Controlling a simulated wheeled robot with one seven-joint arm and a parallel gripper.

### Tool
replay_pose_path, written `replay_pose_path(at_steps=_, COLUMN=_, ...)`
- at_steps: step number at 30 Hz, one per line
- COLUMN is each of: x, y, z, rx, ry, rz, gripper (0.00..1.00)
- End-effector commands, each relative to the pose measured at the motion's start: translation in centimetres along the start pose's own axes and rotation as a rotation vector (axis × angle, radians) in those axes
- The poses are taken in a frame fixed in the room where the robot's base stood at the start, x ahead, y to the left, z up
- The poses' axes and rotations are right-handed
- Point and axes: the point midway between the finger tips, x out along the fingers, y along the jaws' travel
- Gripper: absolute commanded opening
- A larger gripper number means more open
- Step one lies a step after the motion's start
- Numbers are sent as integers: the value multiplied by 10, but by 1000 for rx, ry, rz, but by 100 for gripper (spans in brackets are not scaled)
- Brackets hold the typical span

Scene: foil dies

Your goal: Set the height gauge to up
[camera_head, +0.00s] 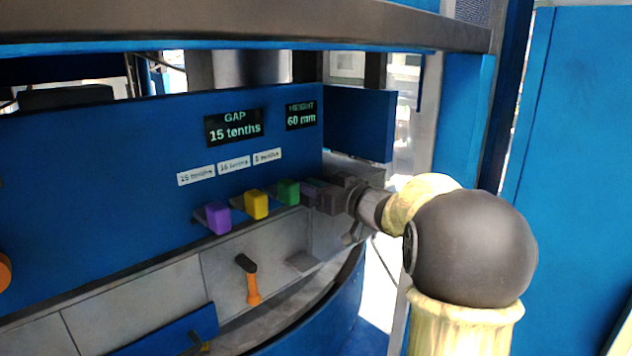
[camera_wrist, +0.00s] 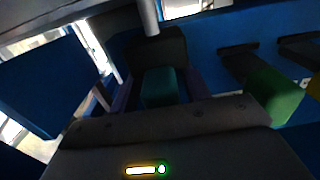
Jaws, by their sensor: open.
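The height gauge shows as a dark display (camera_head: 301,116) reading "HEIGHT 60 mm" on the blue panel in the head view. My gripper (camera_head: 316,193) is at the panel's right end, right of the green block. In the wrist view, a teal block (camera_wrist: 160,88) lies between the dark fingers of my gripper (camera_wrist: 160,95), which are open on either side of it. Whether they touch it I cannot tell. The teal block is hidden behind my gripper in the head view. No up or down marking is readable.
Purple (camera_head: 218,217), yellow (camera_head: 257,204) and green (camera_head: 288,191) blocks stand in a row left of my gripper; the green one is close by in the wrist view (camera_wrist: 275,96). A "GAP 15 tenths" display (camera_head: 234,127) is above. An orange-handled lever (camera_head: 253,288) is below. A beam (camera_head: 250,22) crosses overhead.

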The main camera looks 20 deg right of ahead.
Motion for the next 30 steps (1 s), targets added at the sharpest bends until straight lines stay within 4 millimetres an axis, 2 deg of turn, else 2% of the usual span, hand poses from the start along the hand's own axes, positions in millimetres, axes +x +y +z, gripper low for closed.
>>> replay_pose_path(at_steps=5, x=3, y=-4, z=0, rx=-1, ry=0, rz=-8, gripper=47)
replay_pose_path(at_steps=8, x=3, y=-5, z=0, rx=-1, ry=0, rz=-10, gripper=32)
replay_pose_path(at_steps=12, x=2, y=-4, z=0, rx=0, ry=0, rz=-8, gripper=4)
replay_pose_path(at_steps=13, x=2, y=-4, z=0, rx=0, ry=0, rz=-8, gripper=0)
replay_pose_path(at_steps=20, x=0, y=-2, z=-4, rx=0, ry=0, rz=-5, gripper=0)
replay_pose_path(at_steps=30, x=0, y=-1, z=-42, rx=-1, ry=0, rz=-1, gripper=0)
